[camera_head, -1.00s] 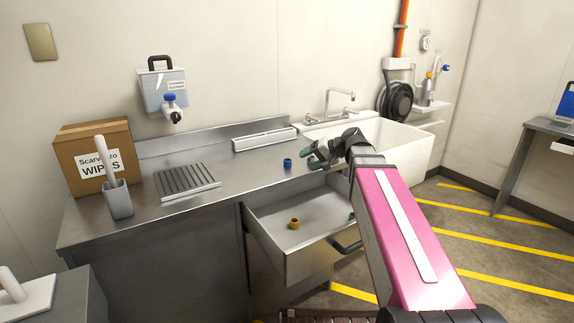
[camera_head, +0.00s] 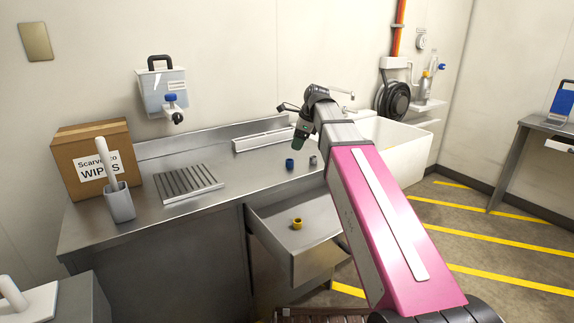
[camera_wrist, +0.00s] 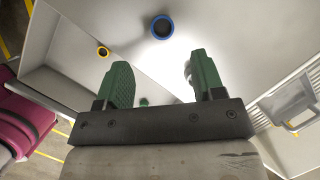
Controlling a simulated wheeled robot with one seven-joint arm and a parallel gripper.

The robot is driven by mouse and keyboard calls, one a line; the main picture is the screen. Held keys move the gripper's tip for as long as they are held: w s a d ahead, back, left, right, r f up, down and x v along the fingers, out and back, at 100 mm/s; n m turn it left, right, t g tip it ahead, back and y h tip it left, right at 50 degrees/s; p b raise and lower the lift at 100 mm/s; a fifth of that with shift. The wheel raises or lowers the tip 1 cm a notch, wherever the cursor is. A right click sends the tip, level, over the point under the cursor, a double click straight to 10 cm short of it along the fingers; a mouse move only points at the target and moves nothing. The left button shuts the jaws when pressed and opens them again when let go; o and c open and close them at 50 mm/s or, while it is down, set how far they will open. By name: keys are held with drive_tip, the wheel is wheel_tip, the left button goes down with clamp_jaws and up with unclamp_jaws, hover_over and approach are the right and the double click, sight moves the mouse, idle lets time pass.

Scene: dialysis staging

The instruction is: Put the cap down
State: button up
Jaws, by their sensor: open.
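A small blue cap (camera_head: 290,164) stands on the steel counter (camera_head: 235,180) near its front edge; the wrist view shows it as a blue ring (camera_wrist: 162,27) beyond my fingertips. A small grey cap-like piece (camera_head: 313,160) stands on the counter to its right. My gripper (camera_head: 298,143) is above the counter, over the caps, with green fingers apart. In the wrist view nothing is held between the fingers (camera_wrist: 160,62); a grey bit shows beside the right finger, partly hidden. A yellow cap (camera_head: 297,223) lies in the open drawer (camera_head: 318,240).
A green piece (camera_wrist: 144,101) shows between the fingers in the drawer area. A ridged drain plate (camera_head: 188,184), a wipes box (camera_head: 92,160) and a grey holder (camera_head: 119,203) stand on the left. A white sink (camera_head: 400,150) is at right. The counter's middle is clear.

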sight(290, 160)
drive_tip(key=shift+w+a+f+m+h, duration=0.2)
drive_tip(key=shift+a+f+m, duration=0.35)
drive_tip(key=shift+f, duration=0.95)
drive_tip(key=shift+w+a+f+m+h, duration=0.2)
drive_tip(key=shift+a+f+m, duration=0.35)
drive_tip(key=shift+f, duration=0.9)
drive_tip(key=shift+w+a+f+m+h, duration=0.1)
drive_tip(key=shift+w+a+f+m, duration=0.3)
drive_tip(key=shift+f, duration=1.1)
drive_tip(key=shift+s, duration=0.15)
drive_tip(key=c, duration=1)
drive_tip(key=shift+r, duration=0.1)
drive_tip(key=shift+c, duration=0.2)
